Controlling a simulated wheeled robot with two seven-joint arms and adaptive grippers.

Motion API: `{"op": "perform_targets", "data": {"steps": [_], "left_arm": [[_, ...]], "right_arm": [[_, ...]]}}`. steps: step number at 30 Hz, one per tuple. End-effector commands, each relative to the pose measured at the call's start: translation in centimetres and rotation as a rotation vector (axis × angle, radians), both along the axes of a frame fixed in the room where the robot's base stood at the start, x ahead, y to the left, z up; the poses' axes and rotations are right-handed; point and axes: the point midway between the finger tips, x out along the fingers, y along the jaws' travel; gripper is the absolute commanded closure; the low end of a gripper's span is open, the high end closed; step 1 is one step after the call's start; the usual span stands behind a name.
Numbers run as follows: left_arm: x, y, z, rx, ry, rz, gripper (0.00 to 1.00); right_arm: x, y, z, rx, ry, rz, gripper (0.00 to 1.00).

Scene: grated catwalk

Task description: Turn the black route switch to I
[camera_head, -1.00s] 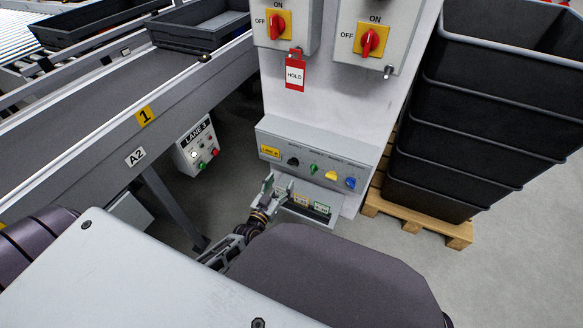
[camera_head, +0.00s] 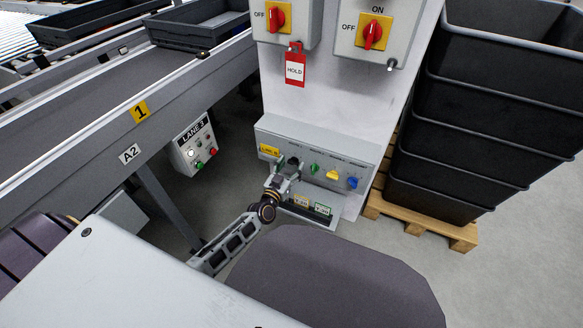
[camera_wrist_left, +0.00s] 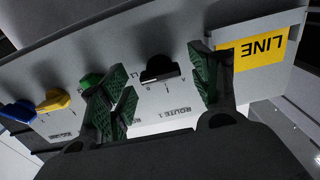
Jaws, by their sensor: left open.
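The black route switch (camera_wrist_left: 161,70) sits on the sloped grey control panel (camera_head: 350,153), nearest the yellow LINE label (camera_wrist_left: 262,52). In the left wrist view it shows upside down, with a ROUTE 1 marking near it. My left gripper (camera_wrist_left: 160,88) is open, its green-padded fingers spread to either side of the switch. A visible gap separates each finger from the knob. In the head view the left gripper (camera_head: 288,168) is at the panel and partly hides the black switch. My right gripper is in neither view.
Beside the black switch are a green knob (camera_head: 314,168), a yellow knob (camera_head: 333,175) and a blue knob (camera_head: 352,182). Above hang red rotary switches and a red HOLD tag (camera_head: 295,69). Stacked black crates (camera_head: 480,130) stand right; a conveyor (camera_head: 110,95) runs left.

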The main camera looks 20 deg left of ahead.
Motion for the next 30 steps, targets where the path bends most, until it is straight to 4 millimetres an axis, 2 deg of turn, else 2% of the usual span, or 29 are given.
{"op": "perform_targets", "data": {"steps": [5, 15, 26, 30], "left_arm": [[0.78, -0.03, 0.02, -0.001, 0.0, 0.0, 0.38], [0.9, -0.04, 0.04, 0.0, 0.0, -0.001, 0.38], [0.88, -0.03, 0.04, 0.0, 0.0, 0.0, 0.82], [0.88, -0.03, 0.04, -0.002, 0.0, 0.0, 0.83]], "right_arm": [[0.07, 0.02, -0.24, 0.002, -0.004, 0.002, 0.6], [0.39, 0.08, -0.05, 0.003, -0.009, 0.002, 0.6], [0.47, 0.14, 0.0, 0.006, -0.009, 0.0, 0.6], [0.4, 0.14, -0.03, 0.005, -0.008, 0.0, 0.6]]}}
